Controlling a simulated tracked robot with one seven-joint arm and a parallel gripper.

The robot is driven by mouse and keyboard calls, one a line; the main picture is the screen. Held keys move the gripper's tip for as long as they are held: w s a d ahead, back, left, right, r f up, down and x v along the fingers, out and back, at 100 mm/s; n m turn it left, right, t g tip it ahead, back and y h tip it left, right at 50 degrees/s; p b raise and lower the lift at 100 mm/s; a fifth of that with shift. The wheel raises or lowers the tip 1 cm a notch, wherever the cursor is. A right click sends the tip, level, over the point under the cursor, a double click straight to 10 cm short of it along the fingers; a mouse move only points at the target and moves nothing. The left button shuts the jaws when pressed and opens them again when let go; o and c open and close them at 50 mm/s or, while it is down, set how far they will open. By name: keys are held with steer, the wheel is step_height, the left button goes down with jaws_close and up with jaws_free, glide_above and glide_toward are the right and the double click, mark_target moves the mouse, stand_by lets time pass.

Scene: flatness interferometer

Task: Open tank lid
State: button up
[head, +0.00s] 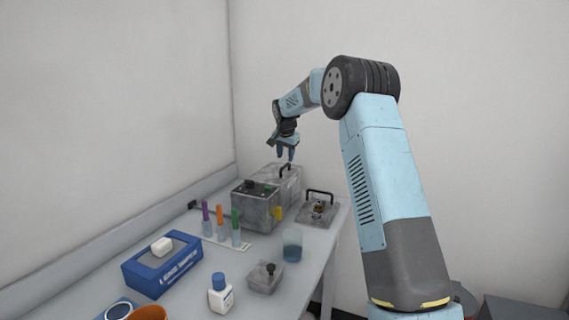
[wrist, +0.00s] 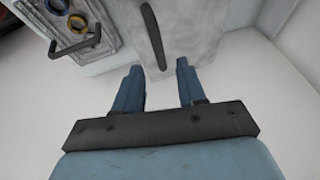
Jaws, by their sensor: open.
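A grey metal tank (head: 290,187) stands at the back of the table near the wall corner. Its flat lid (wrist: 190,35) carries a dark bar handle (head: 286,168), which also shows in the wrist view (wrist: 152,35). My gripper (head: 285,156) is above the tank, pointing down, with its fingers close over the handle. In the wrist view my gripper (wrist: 158,67) is open and empty, and the handle lies just beyond the fingertips, roughly in line with the gap between them. The lid appears flat on the tank. I cannot tell the exact height gap.
A grey instrument box (head: 256,206) stands in front of the tank. A plate with a black handle and rings (head: 318,210) lies to the right. A rack of coloured tubes (head: 236,243), a blue box (head: 162,267), a beaker (head: 292,246) and a bottle (head: 220,294) stand nearer.

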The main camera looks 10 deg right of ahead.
mark_target(285, 166)
steer(key=shift+x, duration=2.2)
steer(key=shift+c, duration=0.4)
jaws_close()
